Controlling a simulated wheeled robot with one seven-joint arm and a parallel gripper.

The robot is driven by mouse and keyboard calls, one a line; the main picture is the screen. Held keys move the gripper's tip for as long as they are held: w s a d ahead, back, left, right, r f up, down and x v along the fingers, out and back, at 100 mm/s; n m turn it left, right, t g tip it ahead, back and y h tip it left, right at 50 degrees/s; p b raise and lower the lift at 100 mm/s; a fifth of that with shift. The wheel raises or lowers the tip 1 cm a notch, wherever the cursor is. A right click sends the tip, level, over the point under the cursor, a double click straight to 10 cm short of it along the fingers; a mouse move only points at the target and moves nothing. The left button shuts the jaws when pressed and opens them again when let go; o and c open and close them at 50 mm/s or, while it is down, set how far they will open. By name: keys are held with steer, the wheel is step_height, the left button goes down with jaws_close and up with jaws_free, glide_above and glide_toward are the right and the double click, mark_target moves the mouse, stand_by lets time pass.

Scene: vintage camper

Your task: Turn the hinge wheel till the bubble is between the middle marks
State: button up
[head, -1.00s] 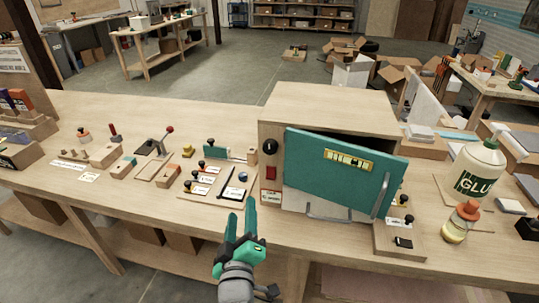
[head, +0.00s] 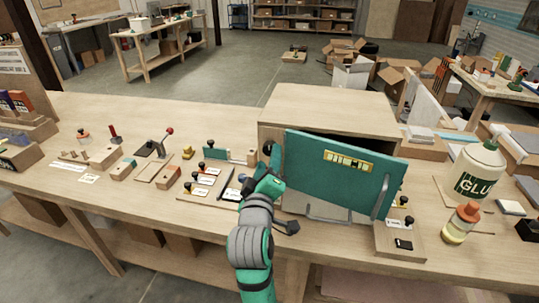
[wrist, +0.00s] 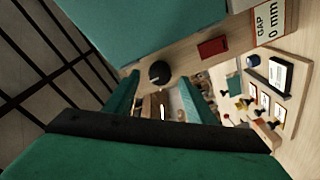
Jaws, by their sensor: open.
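A teal door (head: 335,185) hangs tilted on the front of a wooden box (head: 330,108), its top edge sloping down to the right. A yellow level (head: 348,161) with dark marks is on the door; its bubble is too small to place. A round black knob (head: 267,147), perhaps the hinge wheel, is on the box front left of the door. My gripper (head: 277,165) is at the door's left edge, just below and in front of the knob. In the wrist view the knob (wrist: 160,72) shows ahead between the open fingers (wrist: 158,88), apparently untouched.
A red switch (wrist: 213,46) and a "GAP 0 mm" label (wrist: 270,25) are on the box front. A metal handle (head: 340,217) sticks out below the door. Small blocks and cards lie to the left. A glue bottle (head: 478,172) stands at right.

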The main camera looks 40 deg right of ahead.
mark_target(269, 153)
steer(key=shift+x, duration=1.6)
steer(key=c, duration=1)
steer(key=shift+c, duration=0.2)
steer(key=m, duration=0.6)
steer(key=shift+w+a+f, duration=0.1)
steer(key=shift+a+f, duration=0.05)
steer(key=m+h, duration=0.1)
steer(key=m, duration=0.5)
steer(key=shift+f, duration=0.1)
